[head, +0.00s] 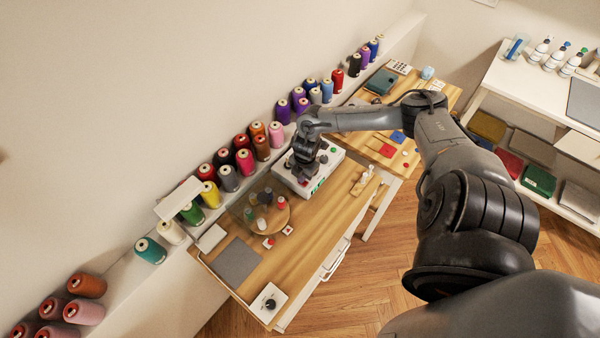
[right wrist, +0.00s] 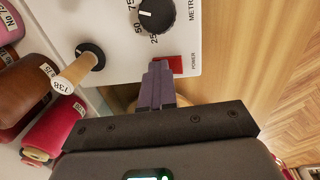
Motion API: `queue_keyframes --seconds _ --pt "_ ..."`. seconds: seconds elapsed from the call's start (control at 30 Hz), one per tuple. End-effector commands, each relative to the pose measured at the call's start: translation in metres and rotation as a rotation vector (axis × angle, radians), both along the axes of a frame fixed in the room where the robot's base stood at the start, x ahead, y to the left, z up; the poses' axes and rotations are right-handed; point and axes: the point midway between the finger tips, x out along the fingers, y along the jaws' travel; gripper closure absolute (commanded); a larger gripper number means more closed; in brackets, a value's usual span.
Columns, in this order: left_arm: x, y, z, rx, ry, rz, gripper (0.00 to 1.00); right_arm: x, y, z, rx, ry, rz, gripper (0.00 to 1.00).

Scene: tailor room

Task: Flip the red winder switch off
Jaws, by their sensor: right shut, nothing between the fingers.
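The winder (head: 311,174) is a white box on the wooden table in the head view, partly hidden behind my right gripper (head: 305,177). In the right wrist view, its white panel (right wrist: 115,20) carries a red switch (right wrist: 172,64) beside the word POWER, with a black dial (right wrist: 157,15) above it. My right gripper (right wrist: 157,72) is shut and empty. Its fingertips are at the left part of the red switch and cover some of it. I cannot tell whether they touch it or which way the switch is tipped. My left gripper is not in view.
Several thread spools (head: 244,161) stand along the ledge behind the table. A round wooden stand (head: 281,216) with small bobbins is left of the winder. A grey mat (head: 236,262) and a white box with a black knob (head: 268,302) lie at the table's near end.

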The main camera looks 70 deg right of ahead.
Motion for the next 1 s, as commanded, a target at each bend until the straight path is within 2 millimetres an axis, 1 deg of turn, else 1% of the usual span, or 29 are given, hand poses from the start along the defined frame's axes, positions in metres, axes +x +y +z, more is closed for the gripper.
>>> queue_keyframes --seconds 0.03,0.3,0.47,0.57,0.8,0.83,0.87,1.0 --pt "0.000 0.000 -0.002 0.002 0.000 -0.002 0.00 -0.012 0.002 -0.011 0.002 0.029 0.002 1.00" --pt "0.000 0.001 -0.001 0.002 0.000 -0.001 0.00 -0.013 0.003 -0.010 0.004 0.031 0.004 1.00" --pt "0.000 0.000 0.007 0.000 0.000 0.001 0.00 -0.012 0.003 -0.001 0.004 0.031 0.005 1.00" --pt "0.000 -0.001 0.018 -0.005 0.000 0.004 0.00 -0.010 0.002 0.010 0.004 0.025 0.005 1.00" --pt "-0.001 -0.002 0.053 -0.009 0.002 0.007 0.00 -0.002 -0.001 0.051 -0.001 0.004 0.002 1.00" --pt "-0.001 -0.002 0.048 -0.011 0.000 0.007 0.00 -0.002 -0.002 0.052 -0.004 0.001 0.004 1.00" --pt "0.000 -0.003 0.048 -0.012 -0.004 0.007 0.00 -0.002 -0.002 0.058 -0.005 0.002 0.004 1.00" --pt "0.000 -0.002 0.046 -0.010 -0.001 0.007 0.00 -0.003 -0.001 0.087 -0.005 -0.001 0.005 1.00"
